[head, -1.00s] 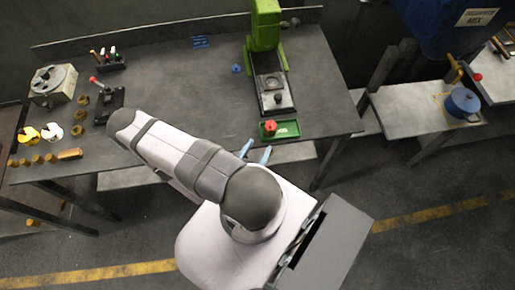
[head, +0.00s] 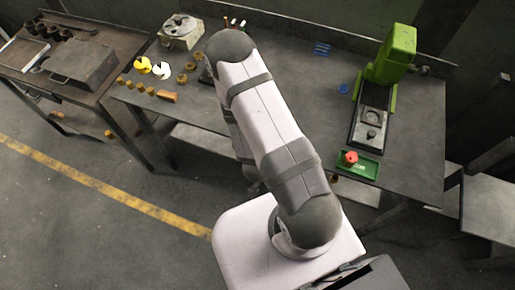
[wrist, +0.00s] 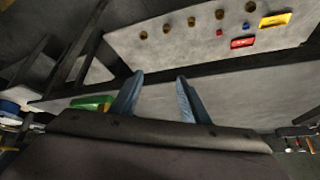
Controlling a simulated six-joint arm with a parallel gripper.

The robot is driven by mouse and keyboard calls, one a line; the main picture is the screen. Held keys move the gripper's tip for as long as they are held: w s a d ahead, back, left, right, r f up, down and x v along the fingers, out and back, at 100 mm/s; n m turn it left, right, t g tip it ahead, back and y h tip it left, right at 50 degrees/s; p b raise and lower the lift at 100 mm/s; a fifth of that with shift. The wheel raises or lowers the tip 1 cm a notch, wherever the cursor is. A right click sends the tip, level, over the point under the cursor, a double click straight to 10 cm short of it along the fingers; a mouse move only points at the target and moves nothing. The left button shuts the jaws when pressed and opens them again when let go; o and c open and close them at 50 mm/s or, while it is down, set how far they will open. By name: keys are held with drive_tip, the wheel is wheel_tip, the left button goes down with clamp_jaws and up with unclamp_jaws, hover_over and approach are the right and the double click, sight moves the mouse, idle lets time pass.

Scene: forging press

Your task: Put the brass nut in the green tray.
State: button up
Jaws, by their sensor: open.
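The green tray (head: 343,166) lies at the front right of the bench in the head view, with a red piece (head: 351,158) in it. Several small brass pieces (head: 140,87) stand in a row at the bench's left front edge, and more brass pieces (head: 190,67) stand behind them. They are too small for me to tell which is the brass nut. Several round brass pieces (wrist: 191,21) also show in the wrist view. My gripper (wrist: 159,76) is open and empty, apart from these pieces; in the head view my arm hides it.
A green press (head: 388,70) stands behind the tray. Yellow and white pieces (head: 143,65) and a grey machine (head: 181,31) are on the bench's left part. The bench's middle right is mostly clear. Another table (head: 130,43) with a grey box stands at left.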

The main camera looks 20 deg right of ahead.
drive_tip(key=w+a+r+n+y, duration=0.3)
drive_tip(key=a+r, duration=0.2)
drive_tip(key=a, duration=0.1)
drive_tip(key=w+a+r+n+y, duration=0.3)
drive_tip(key=a+r+n, duration=0.1)
drive_tip(key=a+r, duration=0.15)
drive_tip(key=s+r+n+g, duration=0.2)
drive_tip(key=s+r+n, duration=0.5)
drive_tip(key=r, duration=0.5)
drive_tip(key=shift+s+n, duration=0.15)
drive_tip(key=shift+n, duration=0.15)
wheel_tip(320, 180, down, 8)
drive_tip(key=b, duration=0.8)
drive_tip(key=shift+r, duration=0.1)
